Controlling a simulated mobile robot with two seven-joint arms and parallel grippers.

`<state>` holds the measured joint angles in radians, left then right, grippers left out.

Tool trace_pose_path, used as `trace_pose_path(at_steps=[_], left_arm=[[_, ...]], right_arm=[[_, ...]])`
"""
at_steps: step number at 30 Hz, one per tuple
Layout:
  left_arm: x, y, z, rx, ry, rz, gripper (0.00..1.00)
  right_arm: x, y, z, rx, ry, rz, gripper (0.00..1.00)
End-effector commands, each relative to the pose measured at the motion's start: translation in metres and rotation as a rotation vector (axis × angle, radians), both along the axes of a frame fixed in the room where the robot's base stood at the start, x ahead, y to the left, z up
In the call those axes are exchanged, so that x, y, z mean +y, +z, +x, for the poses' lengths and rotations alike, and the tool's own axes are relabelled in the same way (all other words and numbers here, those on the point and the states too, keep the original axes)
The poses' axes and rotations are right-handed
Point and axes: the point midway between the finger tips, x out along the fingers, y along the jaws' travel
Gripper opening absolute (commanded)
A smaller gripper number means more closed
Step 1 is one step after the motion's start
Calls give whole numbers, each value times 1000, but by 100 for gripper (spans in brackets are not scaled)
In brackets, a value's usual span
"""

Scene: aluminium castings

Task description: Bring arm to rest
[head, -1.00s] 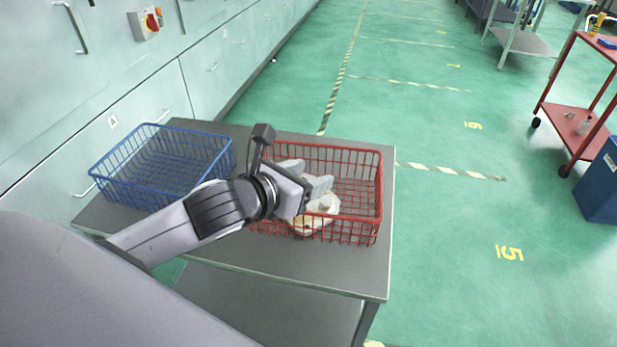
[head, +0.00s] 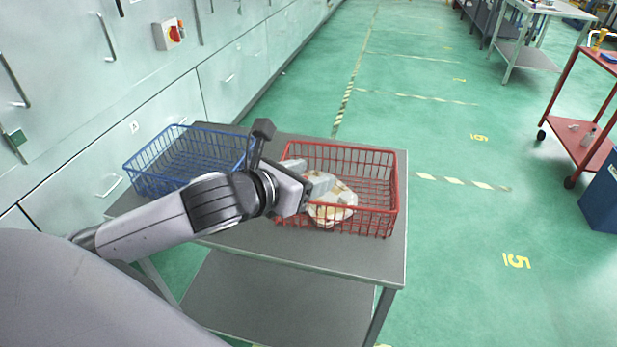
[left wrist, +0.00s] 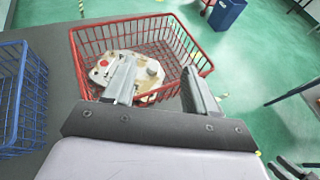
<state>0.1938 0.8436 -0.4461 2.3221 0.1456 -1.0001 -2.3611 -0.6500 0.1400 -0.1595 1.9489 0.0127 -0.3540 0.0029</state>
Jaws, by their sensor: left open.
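My left arm comes in from the left in the head view, and its gripper (head: 312,186) is over the near left part of the red wire basket (head: 378,214). In the left wrist view the two fingers of the gripper (left wrist: 158,84) stand apart with nothing between them. A pale casting (head: 334,210) with brownish patches lies in the red basket, partly hidden by the gripper in both views. In the left wrist view the casting (left wrist: 147,68) shows a red spot.
The red basket and an empty blue wire basket (head: 150,178) stand on a grey table (head: 330,258) beside pale green cabinets (head: 165,95). A red trolley (head: 572,140) and a blue bin (head: 602,198) are at the right. Open green floor lies between.

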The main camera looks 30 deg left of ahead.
Motion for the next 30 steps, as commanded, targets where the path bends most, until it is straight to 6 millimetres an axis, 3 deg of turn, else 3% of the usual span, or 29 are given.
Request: trace_pose_path(at_steps=[17,23,30], left_arm=[[-1,-4,-2,16,16,-34,56],[-7,-30,-19,143,177,-327,56],[-11,-73,-55,354,538,-836,56]], right_arm=[[0,0,0,0,0,0,43],[0,0,0,-1,0,0,43],[0,0,0,-1,0,0,43]])
